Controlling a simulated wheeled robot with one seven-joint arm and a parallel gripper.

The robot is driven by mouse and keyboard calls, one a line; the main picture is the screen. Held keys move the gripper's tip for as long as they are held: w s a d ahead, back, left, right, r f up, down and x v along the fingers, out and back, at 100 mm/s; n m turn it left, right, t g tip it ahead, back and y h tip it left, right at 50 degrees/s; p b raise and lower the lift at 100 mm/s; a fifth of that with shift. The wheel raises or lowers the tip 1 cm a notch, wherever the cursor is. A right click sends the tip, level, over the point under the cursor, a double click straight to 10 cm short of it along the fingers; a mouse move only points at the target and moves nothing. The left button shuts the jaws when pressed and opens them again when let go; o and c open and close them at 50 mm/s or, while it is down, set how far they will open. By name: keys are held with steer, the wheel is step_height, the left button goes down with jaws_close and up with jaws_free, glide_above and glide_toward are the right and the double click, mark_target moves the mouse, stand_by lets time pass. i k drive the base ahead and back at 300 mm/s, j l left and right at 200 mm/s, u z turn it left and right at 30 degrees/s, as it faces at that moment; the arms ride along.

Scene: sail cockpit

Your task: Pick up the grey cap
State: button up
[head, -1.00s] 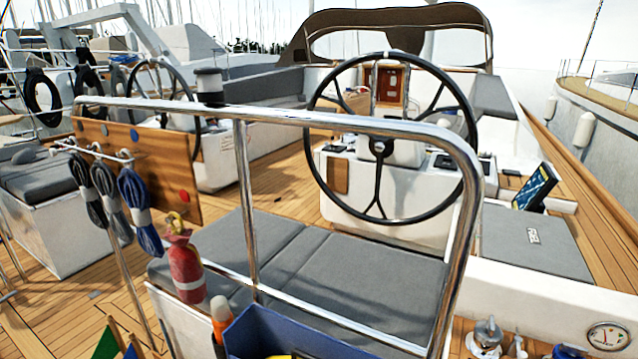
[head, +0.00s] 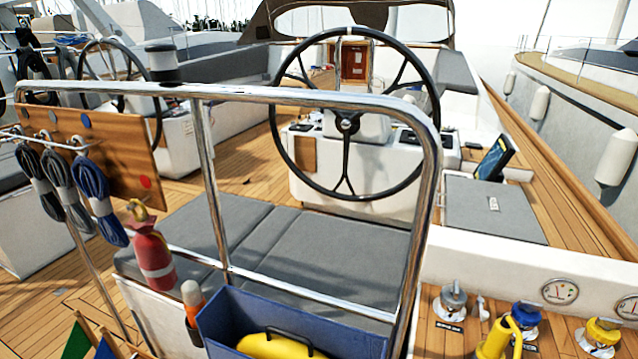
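The grey cap (head: 453,298) is at the lower right of the head view. It is a knobbed grey cap on a wooden panel, with a small dark label in front of it. A blue cap (head: 526,314) and a yellow cap (head: 603,332) stand to its right. A small pale metal piece (head: 482,308) is close beside the grey cap. My gripper is not in view.
A yellow object (head: 496,340) stands in front of the blue cap. A steel rail (head: 425,200) rises left of the caps. A blue bin (head: 225,325) holds a yellow item. Gauges (head: 560,291) sit in the white wall behind.

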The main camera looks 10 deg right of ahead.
mark_target(447, 298)
steer(key=i+j+z, duration=0.25)
steer(key=z, duration=0.15)
steer(key=i+j+z, duration=0.2)
steer(key=j+z, duration=0.15)
steer(key=j, duration=0.15)
steer(key=i+j+z, duration=0.15)
steer(key=j+z, duration=0.25)
